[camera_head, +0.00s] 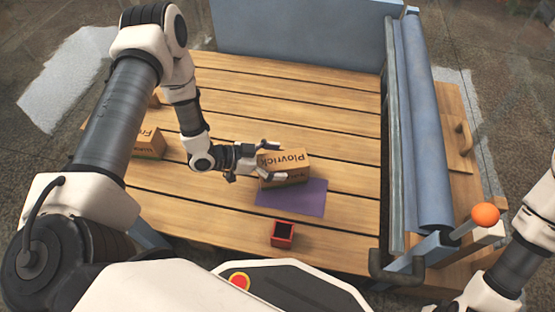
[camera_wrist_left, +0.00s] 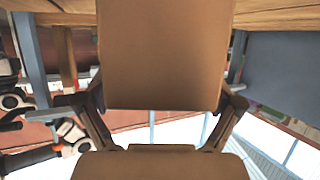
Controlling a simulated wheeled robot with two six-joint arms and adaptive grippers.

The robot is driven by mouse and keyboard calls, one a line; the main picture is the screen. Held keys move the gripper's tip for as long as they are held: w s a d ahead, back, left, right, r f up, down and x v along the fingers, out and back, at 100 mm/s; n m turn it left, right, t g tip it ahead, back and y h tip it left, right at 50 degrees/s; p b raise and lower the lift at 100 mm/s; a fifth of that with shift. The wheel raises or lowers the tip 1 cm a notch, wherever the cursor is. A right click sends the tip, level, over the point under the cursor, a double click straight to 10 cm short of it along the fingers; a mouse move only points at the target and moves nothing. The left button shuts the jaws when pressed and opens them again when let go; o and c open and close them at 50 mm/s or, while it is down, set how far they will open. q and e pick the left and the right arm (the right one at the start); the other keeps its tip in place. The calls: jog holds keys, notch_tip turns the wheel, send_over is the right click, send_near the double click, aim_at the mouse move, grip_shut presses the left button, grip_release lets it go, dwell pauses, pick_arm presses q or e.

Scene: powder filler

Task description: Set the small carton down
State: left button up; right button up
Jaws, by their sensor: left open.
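The small brown carton (camera_head: 290,165), with "Plovrick" printed on it, is at the far edge of a purple mat (camera_head: 300,200) on the wooden table. It appears to rest there upright; its underside is hidden. My left gripper (camera_head: 270,161) comes in from the left with its fingers open, one on the far side of the carton and one on the near side. In the left wrist view, the carton (camera_wrist_left: 165,50) fills the space between the spread fingers. My right gripper is out of the picture; only part of that arm shows at the right edge.
A small red open box (camera_head: 283,234) stands on the table in front of the mat. Another carton (camera_head: 150,143) is at the left, partly behind my arm. A blue roller frame (camera_head: 425,130) and an orange-knobbed lever (camera_head: 485,215) border the right side. The far table is clear.

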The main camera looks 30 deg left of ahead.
pick_arm(q)
jog(key=shift+r, duration=0.2)
jog(key=p+v, duration=0.8)
jog(key=v, duration=0.4)
jog(key=d+n, duration=0.1)
jog(key=d+f+n+y, duration=0.1)
jog(key=d, duration=0.1)
jog(key=d+n+g+y, duration=0.1)
jog(key=shift+w+d+f, duration=0.15)
jog(key=shift+w+f, duration=0.05)
jog(key=shift+f, duration=0.2)
jog(key=s+d+f+n+g+y, duration=0.1)
jog(key=s+n+y, duration=0.1)
jog(key=s, duration=0.1)
jog(key=s+d+f+n+g+y, duration=0.1)
jog(key=s+n+g, duration=0.1)
jog(key=s, duration=0.1)
jog(key=s+d+f+n+g+y, duration=0.1)
jog(key=s+y, duration=0.1)
jog(key=s, duration=0.1)
jog(key=shift+s+d+f+n+g+y, duration=0.1)
jog(key=shift+s+d+n+g+y, duration=0.2)
jog(key=shift+s+d+n+g, duration=0.1)
jog(key=s+a+r+n+g+y, duration=0.1)
jog(key=s+a+n+g+y, duration=0.1)
jog(key=s, duration=0.5)
jog(key=shift+y, duration=0.6)
jog(key=shift+w+a+r, duration=0.1)
jog(key=shift+a+r, duration=0.05)
